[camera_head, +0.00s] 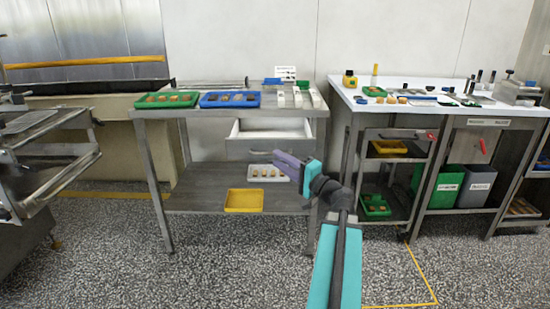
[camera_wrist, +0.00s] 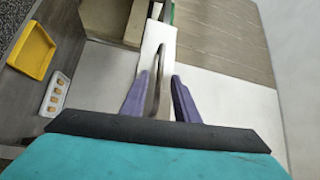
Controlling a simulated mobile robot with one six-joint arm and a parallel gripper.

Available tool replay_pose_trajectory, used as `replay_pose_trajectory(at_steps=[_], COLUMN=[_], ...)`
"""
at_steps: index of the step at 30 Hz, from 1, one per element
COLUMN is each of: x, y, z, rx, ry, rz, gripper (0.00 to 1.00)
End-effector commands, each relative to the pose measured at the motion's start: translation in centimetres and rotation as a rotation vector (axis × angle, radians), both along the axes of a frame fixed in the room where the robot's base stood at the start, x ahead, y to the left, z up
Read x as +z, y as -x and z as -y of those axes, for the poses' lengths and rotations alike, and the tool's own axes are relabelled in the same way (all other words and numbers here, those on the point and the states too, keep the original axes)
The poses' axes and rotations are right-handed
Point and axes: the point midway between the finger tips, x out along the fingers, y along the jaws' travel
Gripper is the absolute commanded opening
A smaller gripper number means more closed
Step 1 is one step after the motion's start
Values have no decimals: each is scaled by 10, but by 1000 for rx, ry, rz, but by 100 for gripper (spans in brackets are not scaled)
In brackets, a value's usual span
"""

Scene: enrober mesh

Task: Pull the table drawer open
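The table drawer (camera_head: 240,149) is under the top of the left table (camera_head: 195,115). It stands out from the table, and its white inside shows above its grey front. My gripper (camera_head: 277,155) is at the right part of the drawer front and hides some of it. In the wrist view my gripper (camera_wrist: 160,76) has its two purple fingers apart. The thin dark bar handle (camera_wrist: 156,82) shows between them, with gaps visible on both sides. I cannot tell how deep the handle sits between the fingers.
A green tray (camera_head: 140,102) and a blue tray (camera_head: 205,104) hold items on the tabletop. A yellow tray (camera_head: 229,200) and a white tray (camera_head: 252,177) lie on the lower shelf. A white-topped workbench (camera_head: 440,113) stands to the right. The speckled floor in front is clear.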

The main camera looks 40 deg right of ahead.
Motion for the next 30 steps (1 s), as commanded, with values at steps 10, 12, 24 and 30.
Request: replay_pose_trajectory(at_steps=[10,12,24,30], x=[-10,-10,-10,-10], y=[42,45,50,54], z=[-1,-1,1,1], rx=[1,3,5,5], ry=[1,2,2,2], rz=[0,1,1,2], gripper=[28,28,28,28])
